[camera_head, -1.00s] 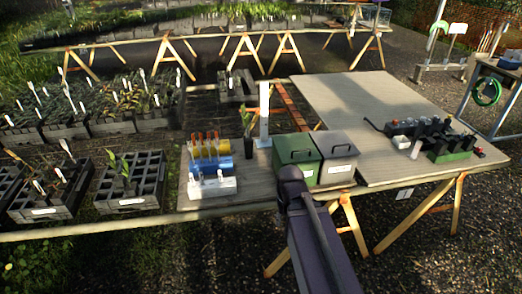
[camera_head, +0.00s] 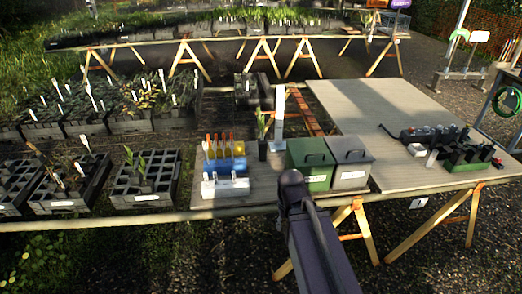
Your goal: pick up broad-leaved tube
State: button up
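A leafy green plant in a slim black tube (camera_head: 262,149) stands upright on the near table, left of the green bin. Another plant with broad green leaves (camera_head: 137,163) stands in a black cell tray (camera_head: 146,199) at the left. I cannot tell for sure which one is the broad-leaved tube. My dark arm (camera_head: 312,238) reaches up from the bottom edge, in front of the bins. No fingers of my gripper can be made out.
A green bin (camera_head: 310,166) and a grey bin (camera_head: 351,166) stand at the table's front. A white holder (camera_head: 225,188), blue rack (camera_head: 225,165) and upright white post (camera_head: 279,118) are close by. The right tabletop (camera_head: 375,110) is largely clear; black devices (camera_head: 440,138) sit at its right.

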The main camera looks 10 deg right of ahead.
aim_at(262, 145)
jog(key=i, duration=0.9)
jog(key=z, duration=0.05)
